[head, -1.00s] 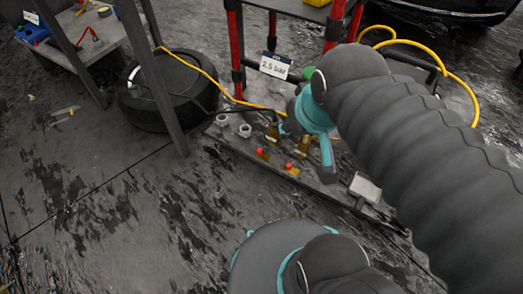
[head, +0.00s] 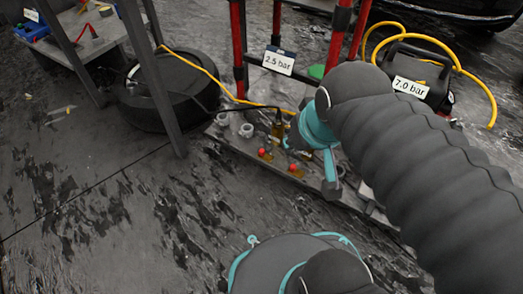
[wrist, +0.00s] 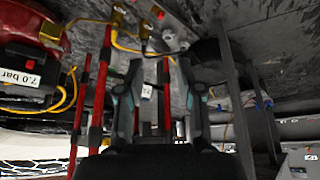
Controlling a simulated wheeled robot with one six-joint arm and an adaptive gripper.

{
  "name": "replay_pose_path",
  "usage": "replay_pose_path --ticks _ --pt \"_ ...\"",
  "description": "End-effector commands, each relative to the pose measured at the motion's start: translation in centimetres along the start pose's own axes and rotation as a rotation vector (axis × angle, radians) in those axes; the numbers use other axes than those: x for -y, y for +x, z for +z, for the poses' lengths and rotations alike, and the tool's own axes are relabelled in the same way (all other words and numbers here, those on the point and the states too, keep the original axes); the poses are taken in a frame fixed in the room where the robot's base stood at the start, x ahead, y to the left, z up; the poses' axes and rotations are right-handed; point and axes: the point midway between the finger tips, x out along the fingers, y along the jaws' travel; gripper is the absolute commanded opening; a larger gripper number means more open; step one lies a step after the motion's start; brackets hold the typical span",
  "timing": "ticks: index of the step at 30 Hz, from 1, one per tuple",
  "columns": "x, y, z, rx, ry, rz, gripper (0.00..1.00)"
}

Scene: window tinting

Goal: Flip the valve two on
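Two small valves with red knobs sit on a low board; the left red knob (head: 265,153) and the right red knob (head: 293,167) show left of my wrist in the head view. I cannot tell which is valve two. Brass fittings (head: 278,129) stand behind them. The wrist view is upside down; brass fittings (wrist: 118,18) and a red knob (wrist: 160,13) show along its top edge, beyond the fingertips. My gripper (wrist: 161,66) has its two fingers spread apart with nothing between them. In the head view the fingers are not clearly visible.
A red-posted stand (head: 238,60) with a "2.5 bar" sign (head: 279,60) rises behind the board. A dark compressor (head: 417,72) marked "7.0 bar" and a yellow hose (head: 485,80) are at right. A tyre (head: 168,95) lies at left. The front floor is clear.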

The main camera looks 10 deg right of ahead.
Motion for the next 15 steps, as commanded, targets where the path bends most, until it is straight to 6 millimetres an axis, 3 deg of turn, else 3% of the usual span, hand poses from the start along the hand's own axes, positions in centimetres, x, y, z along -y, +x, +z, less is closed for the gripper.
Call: replay_pose_path --ticks 1,3,10,15 --pt "0.1 -0.1 0.0 0.0 -0.003 -0.002 0.17" --pt "0.2 0.2 0.0 0.012 -0.007 -0.004 0.0" --pt "0.5 2.8 0.1 0.128 -0.024 -0.012 0.0" --pt "0.9 4.9 -0.9 0.22 -0.04 -0.016 0.0"
